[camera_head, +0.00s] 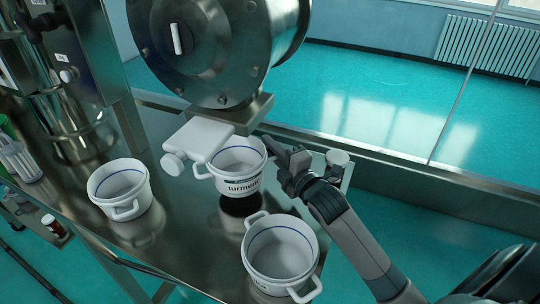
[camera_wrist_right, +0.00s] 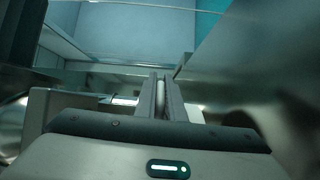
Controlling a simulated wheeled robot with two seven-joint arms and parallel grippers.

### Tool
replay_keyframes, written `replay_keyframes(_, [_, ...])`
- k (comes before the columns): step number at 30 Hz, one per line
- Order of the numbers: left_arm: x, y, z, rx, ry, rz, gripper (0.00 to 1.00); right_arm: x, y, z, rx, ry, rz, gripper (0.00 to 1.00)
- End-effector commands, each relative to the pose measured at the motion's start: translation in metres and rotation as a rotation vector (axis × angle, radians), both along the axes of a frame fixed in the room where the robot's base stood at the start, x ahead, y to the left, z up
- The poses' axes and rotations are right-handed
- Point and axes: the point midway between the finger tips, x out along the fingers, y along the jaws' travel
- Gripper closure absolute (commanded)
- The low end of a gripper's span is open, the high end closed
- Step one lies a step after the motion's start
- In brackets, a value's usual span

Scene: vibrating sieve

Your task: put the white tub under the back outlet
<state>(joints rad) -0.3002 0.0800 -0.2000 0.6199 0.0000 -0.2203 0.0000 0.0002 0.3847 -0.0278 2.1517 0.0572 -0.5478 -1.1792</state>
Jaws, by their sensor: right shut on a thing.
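A white tub with a "turmeric" label (camera_head: 240,183) is at the middle of the head view, beside the white outlet piece (camera_head: 203,140) below the steel drum. A dark shadow lies under this tub and it looks raised off the table; the gap is hard to judge. My right gripper (camera_head: 283,160) is at its right side, shut on its handle. In the right wrist view the fingers (camera_wrist_right: 165,98) close on a thin white piece. A second white tub (camera_head: 118,187) stands at the left, and a third (camera_head: 282,262) stands nearer the front. My left gripper is not in view.
The steel drum (camera_head: 215,50) overhangs the back of the steel table (camera_head: 180,235). A white knob (camera_head: 337,157) shows just right of my right gripper. Steel equipment (camera_head: 85,60) and clear tubes (camera_head: 18,158) stand at the left. Bare table lies between the tubs.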

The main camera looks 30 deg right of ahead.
Motion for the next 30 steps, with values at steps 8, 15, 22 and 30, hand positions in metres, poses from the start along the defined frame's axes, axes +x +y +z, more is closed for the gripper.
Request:
replay_keyframes(8, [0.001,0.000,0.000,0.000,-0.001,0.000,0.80,0.000,0.000,0.000,0.000,-0.001,0.000,1.00])
replay_keyframes(15, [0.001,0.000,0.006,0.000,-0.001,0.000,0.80,0.000,0.000,-0.017,0.003,0.004,-0.001,1.00])
replay_keyframes(22, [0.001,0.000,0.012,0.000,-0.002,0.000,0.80,0.000,0.000,-0.039,0.002,0.001,-0.001,1.00])
replay_keyframes(30, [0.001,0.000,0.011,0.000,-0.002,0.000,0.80,0.000,0.000,-0.041,0.001,-0.001,0.000,1.00])
